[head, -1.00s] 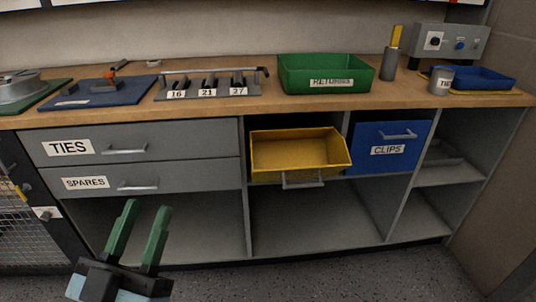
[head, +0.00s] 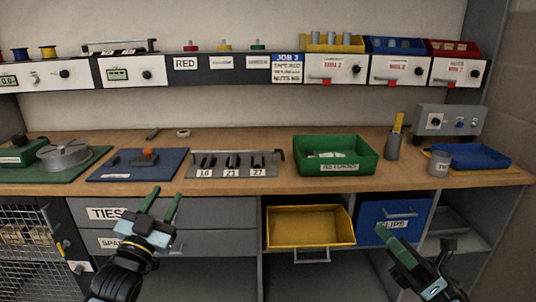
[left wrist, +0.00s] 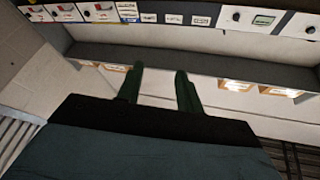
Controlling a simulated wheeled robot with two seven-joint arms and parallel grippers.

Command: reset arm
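My left gripper (head: 166,192) is in front of the drawers at the left of the head view. Its two green fingers are apart with nothing between them, and the left wrist view also shows them apart and empty (left wrist: 158,85). My right gripper (head: 414,243) is at the lower right of the head view, in front of the blue CLIPS drawer (head: 370,212). One green finger shows clearly; the other is not clear, so its opening cannot be told. I see nothing held in it.
The yellow drawer (head: 310,241) stands open below the worktop (head: 240,186). On the worktop are a green tray (head: 362,160), a slotted rack (head: 234,172), a blue mat (head: 120,172) and a blue tray (head: 500,163). A shelf with bins (head: 340,72) runs above.

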